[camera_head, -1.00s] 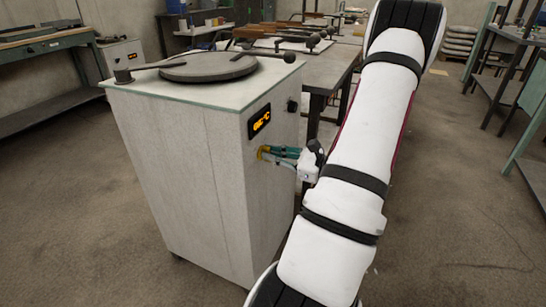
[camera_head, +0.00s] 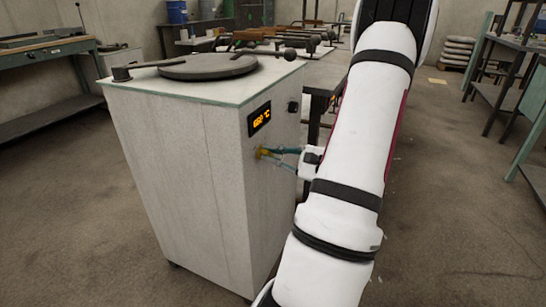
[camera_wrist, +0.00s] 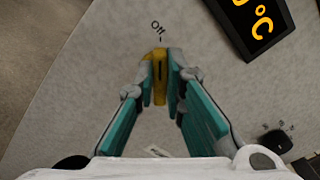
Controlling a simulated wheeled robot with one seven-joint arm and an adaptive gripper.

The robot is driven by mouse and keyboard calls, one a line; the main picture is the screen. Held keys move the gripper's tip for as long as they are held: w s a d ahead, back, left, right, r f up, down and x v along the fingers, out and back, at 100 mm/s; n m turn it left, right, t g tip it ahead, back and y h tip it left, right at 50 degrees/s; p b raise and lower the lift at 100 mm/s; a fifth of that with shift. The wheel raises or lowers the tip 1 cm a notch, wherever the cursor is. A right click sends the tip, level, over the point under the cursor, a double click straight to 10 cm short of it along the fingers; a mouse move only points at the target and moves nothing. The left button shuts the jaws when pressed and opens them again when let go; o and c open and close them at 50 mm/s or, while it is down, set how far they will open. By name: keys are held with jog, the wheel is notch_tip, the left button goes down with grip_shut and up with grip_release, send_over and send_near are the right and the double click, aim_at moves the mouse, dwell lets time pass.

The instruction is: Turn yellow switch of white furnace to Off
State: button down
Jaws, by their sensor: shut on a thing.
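The white furnace (camera_head: 185,165) is a tall box at the left of the head view, with a lit temperature display (camera_head: 259,118) on its front. Its yellow switch (camera_wrist: 160,80) is upright in the middle of the wrist view. The switch's dark line points at the tick under the "Off" label (camera_wrist: 158,28). My gripper (camera_wrist: 161,76), with teal fingers, is shut on the switch, one fingertip on each side. In the head view the gripper (camera_head: 268,154) reaches the switch from the right, and its fingers partly hide the switch.
A round dark lid (camera_head: 208,67) and a bar lie on the furnace top. A black knob (camera_wrist: 277,142) shows at lower right in the wrist view. Tables stand behind the furnace, with a green workbench (camera_head: 45,50) at far left. Floor at front left is clear.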

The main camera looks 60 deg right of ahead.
dwell(0.3)
jog(key=c, duration=1.7)
grip_release()
jog(key=shift+o, duration=0.2)
jog(key=shift+s, duration=0.1)
jog(key=s, duration=1.1)
jog(key=shift+s+d, duration=0.4)
jog(key=shift+d, duration=0.05)
